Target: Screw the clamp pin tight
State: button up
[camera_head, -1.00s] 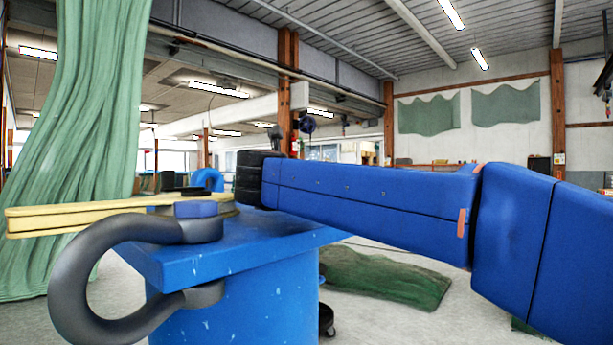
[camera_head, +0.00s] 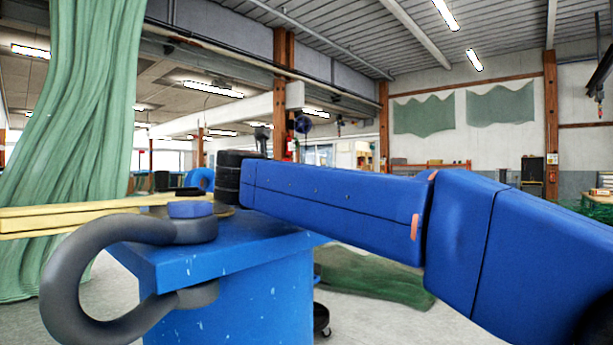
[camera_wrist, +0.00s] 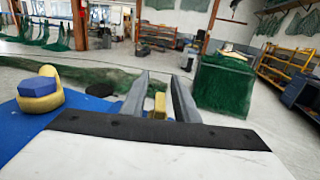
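In the head view, a dark grey shackle (camera_head: 62,285) sits at the front left corner of a blue stand (camera_head: 255,300). A blue hexagonal head (camera_head: 190,209), possibly the clamp pin, shows on its upper end. The wrist view shows a blue hexagonal head (camera_wrist: 37,87) on a rounded yellow piece (camera_wrist: 45,100), left of my gripper; I cannot tell if it is the same head. My gripper (camera_wrist: 159,90) has two grey fingers standing apart. A small yellow piece (camera_wrist: 159,103) shows between them, with no clear contact. My gripper's fingers are hidden in the head view.
A long yellow bar (camera_head: 60,220) lies at the left of the stand. Green netting (camera_head: 75,120) hangs behind it, and more green netting (camera_head: 375,277) lies on the floor. The wrist view shows a green-covered box (camera_wrist: 224,85) and an orange shelf (camera_wrist: 285,70) at right.

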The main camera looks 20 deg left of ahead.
notch_tip(320, 180, up, 10)
dwell(0.8)
